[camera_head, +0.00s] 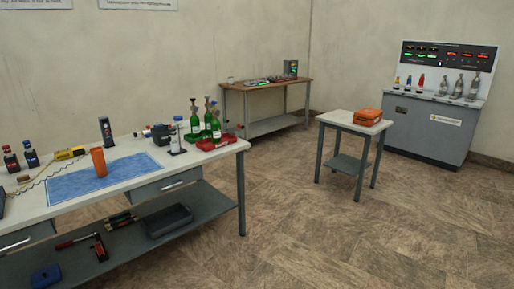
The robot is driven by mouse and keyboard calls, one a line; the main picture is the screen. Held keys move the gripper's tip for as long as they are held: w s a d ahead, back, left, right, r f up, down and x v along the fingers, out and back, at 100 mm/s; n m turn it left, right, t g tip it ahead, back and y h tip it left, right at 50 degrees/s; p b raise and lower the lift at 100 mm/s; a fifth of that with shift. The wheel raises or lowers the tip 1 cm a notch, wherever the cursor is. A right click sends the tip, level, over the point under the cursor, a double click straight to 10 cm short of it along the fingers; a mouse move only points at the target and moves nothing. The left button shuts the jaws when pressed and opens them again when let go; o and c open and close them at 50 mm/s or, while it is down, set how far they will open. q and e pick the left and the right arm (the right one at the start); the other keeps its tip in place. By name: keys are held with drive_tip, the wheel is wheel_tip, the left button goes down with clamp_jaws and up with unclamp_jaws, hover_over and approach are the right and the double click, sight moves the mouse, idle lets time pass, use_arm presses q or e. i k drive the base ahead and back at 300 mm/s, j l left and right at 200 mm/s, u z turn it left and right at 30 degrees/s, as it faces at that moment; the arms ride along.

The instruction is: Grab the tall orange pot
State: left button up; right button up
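The tall orange pot (98,162) stands upright on a blue patterned mat (65,183) on the white-topped workbench (222,151) at the left. It looks like a tapered cup. Nothing touches it that I can see. Neither of my grippers shows in the head view.
Green bottles (216,120) stand in and beside a red tray (217,142) at the bench's right end. A black cylinder (106,131) stands behind the pot, with a yellow box (69,153) to its left.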

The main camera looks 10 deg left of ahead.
sight(97, 153)
drive_tip(key=i+u, duration=0.15)
drive_tip(key=i, duration=0.4)
drive_tip(key=i+l+u, duration=0.15)
drive_tip(key=i, duration=0.35)
drive_tip(key=i+l+u, duration=0.15)
drive_tip(key=i, duration=0.4)
drive_tip(key=i+l+u, duration=0.15)
drive_tip(key=i+l, duration=0.2)
drive_tip(key=i, duration=0.15)
